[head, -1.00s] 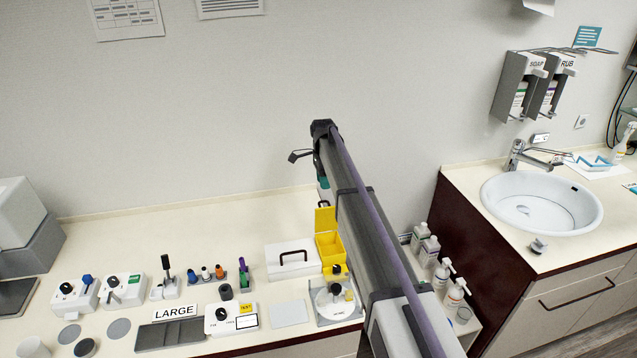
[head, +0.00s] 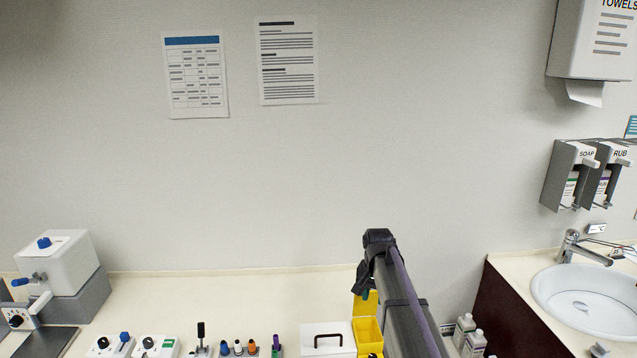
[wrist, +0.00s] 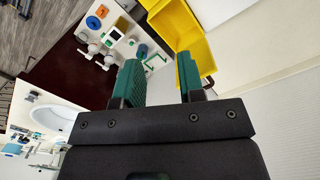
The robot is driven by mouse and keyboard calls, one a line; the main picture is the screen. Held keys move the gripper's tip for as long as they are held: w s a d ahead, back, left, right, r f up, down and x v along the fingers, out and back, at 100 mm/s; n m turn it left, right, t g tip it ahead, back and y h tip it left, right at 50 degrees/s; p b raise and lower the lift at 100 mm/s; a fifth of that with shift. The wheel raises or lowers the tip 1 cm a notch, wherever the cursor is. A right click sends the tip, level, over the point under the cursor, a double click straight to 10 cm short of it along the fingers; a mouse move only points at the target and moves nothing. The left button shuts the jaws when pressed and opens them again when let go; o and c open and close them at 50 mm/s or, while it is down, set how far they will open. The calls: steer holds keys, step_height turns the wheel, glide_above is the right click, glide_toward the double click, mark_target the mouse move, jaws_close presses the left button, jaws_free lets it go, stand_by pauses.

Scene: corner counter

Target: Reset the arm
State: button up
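My arm rises from the bottom of the head view, its dark upper end in front of the wall and the yellow bin. My gripper (wrist: 160,85) shows in the wrist view as two green-padded fingers, apart from each other with nothing between them. The gap between the fingers shows counter items beyond.
A yellow bin (head: 367,332) stands beside the arm, next to a white case (head: 318,342) with a black handle. It also shows large in the wrist view (wrist: 180,30). The sink (head: 590,300) and the soap dispenser (head: 572,175) are at right. The back counter (head: 210,290) has clear room.

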steer(key=s+f+n+b, duration=0.2)
steer(key=s+f+b, duration=0.3)
steer(key=s, duration=0.8)
steer(key=s+f+n+b, duration=0.3)
steer(key=s+f+b, duration=0.2)
steer(key=s, duration=0.9)
step_height(320, 180, down, 2)
steer(key=shift+f+t, duration=0.25)
steer(key=shift+t, duration=0.05)
